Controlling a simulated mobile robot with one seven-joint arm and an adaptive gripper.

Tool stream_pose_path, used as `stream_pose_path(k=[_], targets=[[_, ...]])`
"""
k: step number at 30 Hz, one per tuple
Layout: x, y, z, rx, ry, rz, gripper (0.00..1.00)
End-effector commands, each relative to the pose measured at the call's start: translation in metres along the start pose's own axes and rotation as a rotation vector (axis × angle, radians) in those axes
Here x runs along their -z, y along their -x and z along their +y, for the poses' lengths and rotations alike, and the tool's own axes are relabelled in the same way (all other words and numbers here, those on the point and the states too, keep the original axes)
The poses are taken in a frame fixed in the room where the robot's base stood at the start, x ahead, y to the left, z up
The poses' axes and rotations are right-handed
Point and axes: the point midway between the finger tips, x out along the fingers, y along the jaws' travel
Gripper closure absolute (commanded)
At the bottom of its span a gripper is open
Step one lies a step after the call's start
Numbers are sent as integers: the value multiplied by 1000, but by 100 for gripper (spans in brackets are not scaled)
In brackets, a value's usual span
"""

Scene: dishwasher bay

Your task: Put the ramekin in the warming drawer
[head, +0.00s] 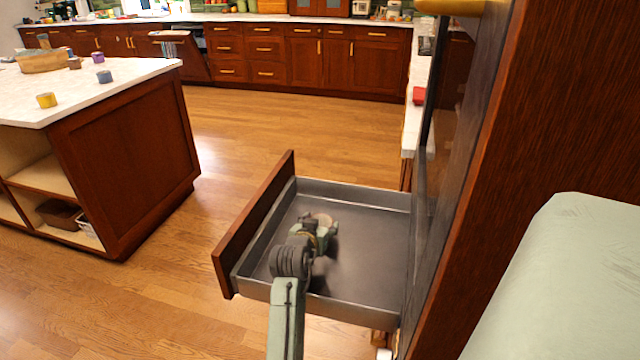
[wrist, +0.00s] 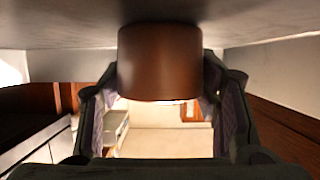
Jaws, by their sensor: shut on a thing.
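The warming drawer (head: 372,248) is pulled out, with a dark grey tray and a reddish wood front. My gripper (head: 322,230) is down inside the drawer, shut on the ramekin (head: 325,218), of which only a small pale-brown part shows in the head view. In the wrist view the ramekin (wrist: 160,62) is a brown round cup between the two fingers. Its edge there meets the grey drawer surface at the top of the picture; I cannot tell whether it bears its full weight on it.
The drawer's wooden front (head: 254,222) and its low grey walls surround my gripper. A tall wood cabinet (head: 500,190) stands close on the right. An island (head: 120,160) with several small cups is at the left. The wooden floor between is clear.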

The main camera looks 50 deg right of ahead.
Motion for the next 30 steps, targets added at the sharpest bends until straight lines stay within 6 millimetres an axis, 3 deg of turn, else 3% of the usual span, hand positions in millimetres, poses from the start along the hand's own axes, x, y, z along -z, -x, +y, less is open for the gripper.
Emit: stream_pose_path(k=[1,2,10,21,30], targets=[[-2,-1,0,0,0,0,76],[-2,-1,0,0,0,0,42],[-2,-1,0,0,0,-1,24],[4,2,0,0,0,0,23],[5,51,0,1,2,-2,23]])
